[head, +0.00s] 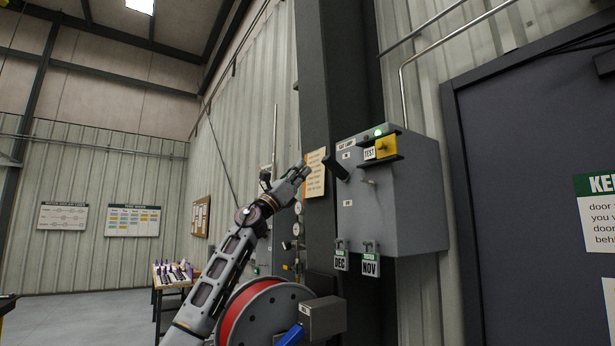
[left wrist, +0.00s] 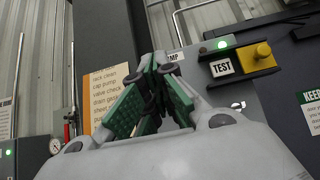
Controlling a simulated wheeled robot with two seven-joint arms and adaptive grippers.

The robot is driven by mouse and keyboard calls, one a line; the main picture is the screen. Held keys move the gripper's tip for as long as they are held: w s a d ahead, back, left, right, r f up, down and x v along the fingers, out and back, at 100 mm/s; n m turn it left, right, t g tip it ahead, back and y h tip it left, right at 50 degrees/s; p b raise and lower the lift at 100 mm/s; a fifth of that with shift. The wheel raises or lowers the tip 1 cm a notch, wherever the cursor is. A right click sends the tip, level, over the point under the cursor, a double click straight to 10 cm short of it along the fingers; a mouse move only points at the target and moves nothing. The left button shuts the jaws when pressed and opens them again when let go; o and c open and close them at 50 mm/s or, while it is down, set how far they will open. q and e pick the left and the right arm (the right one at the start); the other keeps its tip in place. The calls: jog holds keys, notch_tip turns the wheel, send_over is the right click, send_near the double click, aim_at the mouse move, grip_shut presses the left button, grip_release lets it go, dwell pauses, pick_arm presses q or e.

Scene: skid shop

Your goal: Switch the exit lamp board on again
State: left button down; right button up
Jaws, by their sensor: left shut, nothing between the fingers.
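The exit lamp board is a grey wall box (head: 415,190) right of centre in the head view. Its left face carries an "EXIT LAMP" label, with ON above and a lower label. A black lever handle (head: 336,169) sticks out and slants upward from that face, just below the ON label. A green lamp (head: 378,132) glows on top, also in the left wrist view (left wrist: 222,44). My left gripper (head: 304,167) is shut and empty, left of the handle; whether it touches is unclear. Its green-padded fingers (left wrist: 160,70) hide the handle in the wrist view. My right gripper is not in view.
A yellow button (head: 386,147) marked TEST sits on a black bracket on the box. DEC (head: 341,260) and NOV (head: 371,264) tags hang below. A dark column with a paper notice (head: 315,173) stands behind my gripper. A red hose reel (head: 262,315) is below; a dark door is right.

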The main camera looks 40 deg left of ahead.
pick_arm(q)
jog(key=shift+s+a+r, duration=0.2)
jog(key=shift+s+a, duration=0.05)
jog(key=shift+s, duration=0.45)
jog(key=shift+s+a+r, duration=0.25)
jog(key=shift+s+a, duration=0.05)
jog(key=shift+s, duration=0.35)
jog(key=shift+s+a+r, duration=0.2)
jog(key=shift+s+a, duration=0.05)
jog(key=shift+s, duration=0.45)
